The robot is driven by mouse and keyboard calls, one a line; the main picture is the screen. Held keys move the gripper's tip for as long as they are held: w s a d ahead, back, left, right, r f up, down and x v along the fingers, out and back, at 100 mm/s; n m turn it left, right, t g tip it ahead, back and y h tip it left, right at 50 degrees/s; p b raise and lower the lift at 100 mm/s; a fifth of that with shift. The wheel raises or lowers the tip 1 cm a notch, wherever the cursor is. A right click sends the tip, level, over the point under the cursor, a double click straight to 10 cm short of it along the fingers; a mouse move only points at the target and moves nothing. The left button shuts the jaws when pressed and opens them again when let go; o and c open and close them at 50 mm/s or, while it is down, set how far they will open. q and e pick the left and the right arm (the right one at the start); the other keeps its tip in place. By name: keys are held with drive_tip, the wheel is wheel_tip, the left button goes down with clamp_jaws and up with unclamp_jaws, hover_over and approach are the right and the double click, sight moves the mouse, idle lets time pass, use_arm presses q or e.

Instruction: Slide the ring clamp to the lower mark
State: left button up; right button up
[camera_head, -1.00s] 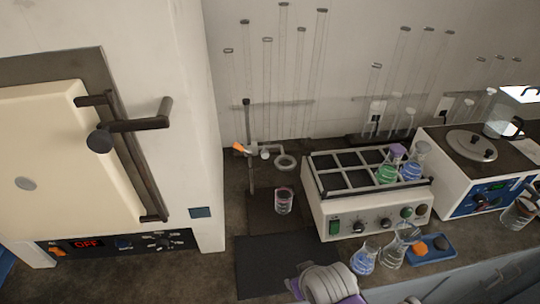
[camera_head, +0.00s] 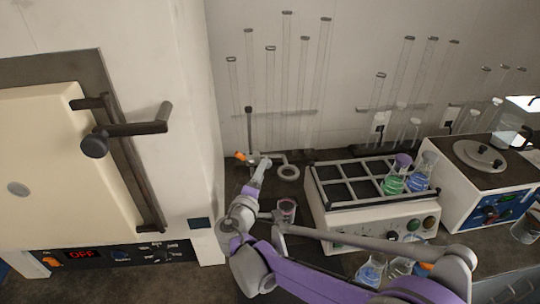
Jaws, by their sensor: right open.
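The ring clamp (camera_head: 289,173) is a grey ring on a short arm, joined to a dark upright stand rod (camera_head: 249,128) by a clamp with an orange knob (camera_head: 240,156). My right gripper (camera_head: 264,163) is at the clamp's arm, between the rod and the ring, open, with its fingers pointing away from me. Whether it touches the clamp cannot be told. My right arm hides the lower rod and most of the stand base. No mark on the rod can be made out. My left gripper is not in view.
A small beaker (camera_head: 286,207) with reddish contents stands below the ring, close to my arm. A white shaker box (camera_head: 360,213) holding flasks is just to the right. A large oven (camera_head: 60,160) stands left. Tall glass tubes (camera_head: 287,75) line the wall behind.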

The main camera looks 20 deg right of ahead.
drive_tip(key=x, duration=0.9)
drive_tip(key=shift+d+p, duration=0.2)
drive_tip(key=shift+p, duration=0.15)
drive_tip(key=shift+w, duration=0.15)
clamp_jaws()
idle(0.8)
